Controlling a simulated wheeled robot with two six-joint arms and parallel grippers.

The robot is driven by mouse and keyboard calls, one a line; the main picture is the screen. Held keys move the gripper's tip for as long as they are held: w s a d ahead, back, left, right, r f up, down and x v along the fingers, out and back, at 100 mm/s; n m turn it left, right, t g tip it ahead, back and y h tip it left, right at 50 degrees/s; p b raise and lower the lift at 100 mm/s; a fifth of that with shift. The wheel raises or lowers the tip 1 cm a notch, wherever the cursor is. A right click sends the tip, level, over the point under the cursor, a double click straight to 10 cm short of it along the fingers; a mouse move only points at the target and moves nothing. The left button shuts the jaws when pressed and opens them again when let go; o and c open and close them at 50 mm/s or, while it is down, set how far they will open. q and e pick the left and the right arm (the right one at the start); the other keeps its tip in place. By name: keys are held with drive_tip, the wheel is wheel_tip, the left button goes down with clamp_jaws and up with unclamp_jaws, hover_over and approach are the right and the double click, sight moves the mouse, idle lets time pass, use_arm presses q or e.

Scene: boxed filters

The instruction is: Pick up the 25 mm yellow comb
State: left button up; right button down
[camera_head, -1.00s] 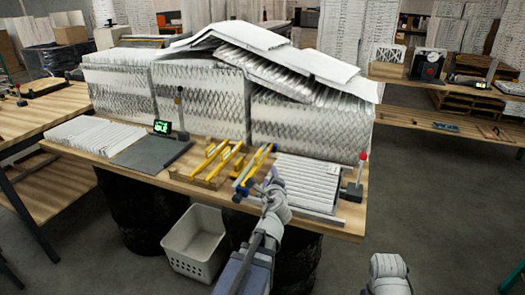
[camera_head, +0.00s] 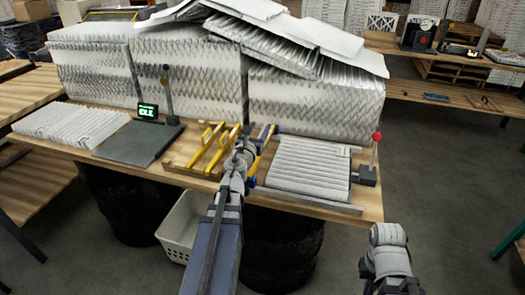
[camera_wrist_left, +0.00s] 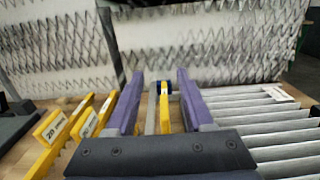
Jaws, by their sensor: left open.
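Yellow combs (camera_head: 205,146) lie side by side on a wooden rack (camera_head: 175,161) on the table. In the left wrist view, yellow combs with white labels (camera_wrist_left: 50,128) stand left of my fingers. The nearest label seems to read 20; the others are too blurred to read, so I cannot tell which comb is 25 mm. My left gripper (camera_head: 243,152) is open just right of these combs. In the left wrist view, its two purple fingers (camera_wrist_left: 158,105) stand either side of a blue-and-yellow tool (camera_wrist_left: 165,118), with no visible grip. My right arm shows at lower right; its fingers are not visible.
A pleated white filter (camera_head: 308,163) lies right of my left gripper, beside a red-knobbed post (camera_head: 376,138). A dark grey plate (camera_head: 138,143) and a small green display (camera_head: 148,111) are at left. Large boxed filters (camera_head: 315,100) form a wall behind.

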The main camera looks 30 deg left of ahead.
use_arm(q)
wheel_tip(320, 180, down, 6)
drive_tip(key=b, duration=0.5)
drive_tip(key=shift+f+b, duration=0.25)
drive_tip(key=shift+b, duration=0.05)
drive_tip(key=shift+w+f, duration=0.1)
drive_tip(key=shift+f, duration=0.05)
drive_tip(key=shift+w+a+r, duration=0.1)
drive_tip(key=shift+w+r, duration=0.15)
drive_tip(key=shift+w, duration=0.2)
drive_tip(key=shift+x, duration=3.25)
drive_tip(key=shift+s, duration=0.1)
clamp_jaws()
